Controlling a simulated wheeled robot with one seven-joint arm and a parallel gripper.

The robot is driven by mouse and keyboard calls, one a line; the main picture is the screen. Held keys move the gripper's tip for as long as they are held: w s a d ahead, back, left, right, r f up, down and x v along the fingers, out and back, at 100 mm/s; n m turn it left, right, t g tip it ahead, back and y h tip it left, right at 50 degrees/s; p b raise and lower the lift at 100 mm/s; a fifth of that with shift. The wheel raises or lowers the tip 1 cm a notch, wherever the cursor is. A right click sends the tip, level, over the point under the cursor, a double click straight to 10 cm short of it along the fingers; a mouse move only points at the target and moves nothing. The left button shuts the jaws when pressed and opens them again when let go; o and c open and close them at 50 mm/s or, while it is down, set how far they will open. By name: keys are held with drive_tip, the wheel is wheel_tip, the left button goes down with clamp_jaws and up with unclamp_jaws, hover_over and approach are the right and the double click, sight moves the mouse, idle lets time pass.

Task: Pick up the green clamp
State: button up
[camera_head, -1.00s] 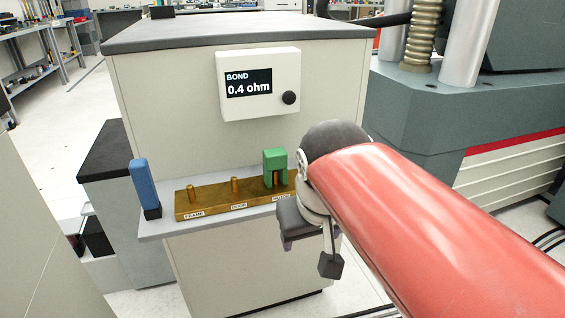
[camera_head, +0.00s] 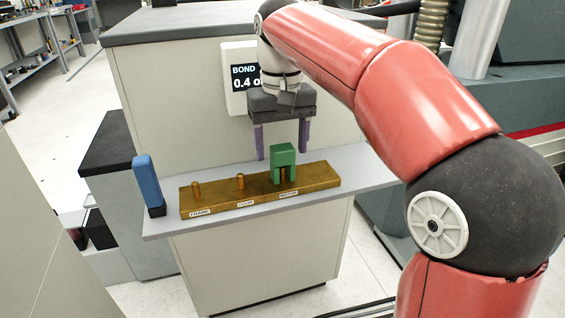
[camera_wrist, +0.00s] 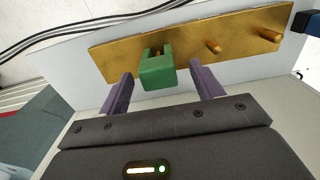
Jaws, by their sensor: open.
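The green clamp (camera_head: 284,160) straddles the rightmost post of a brass bar in the head view, its legs pointing down. It also shows in the wrist view (camera_wrist: 157,74), beyond and between my fingertips. My gripper (camera_head: 282,153) is open with two purple fingers pointing down, above and around the clamp's position in the picture. In the wrist view my gripper (camera_wrist: 160,78) has one finger on each side of the clamp, with gaps visible. I cannot tell how far the fingertips are above it.
The brass bar (camera_head: 215,198) with labelled posts lies on a grey shelf (camera_head: 170,222). A blue clamp-like block (camera_head: 147,181) stands at the shelf's left end. A meter box (camera_head: 232,96) is on the panel behind my gripper. Two posts on the bar are bare.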

sight(283, 147)
wheel_tip(283, 147, down, 4)
drive_tip(key=shift+w+d+b, duration=0.1)
drive_tip(key=shift+w+b, duration=0.05)
drive_tip(key=shift+b, duration=0.2)
drive_tip(key=c, duration=1.2)
drive_tip(key=shift+r, duration=0.1)
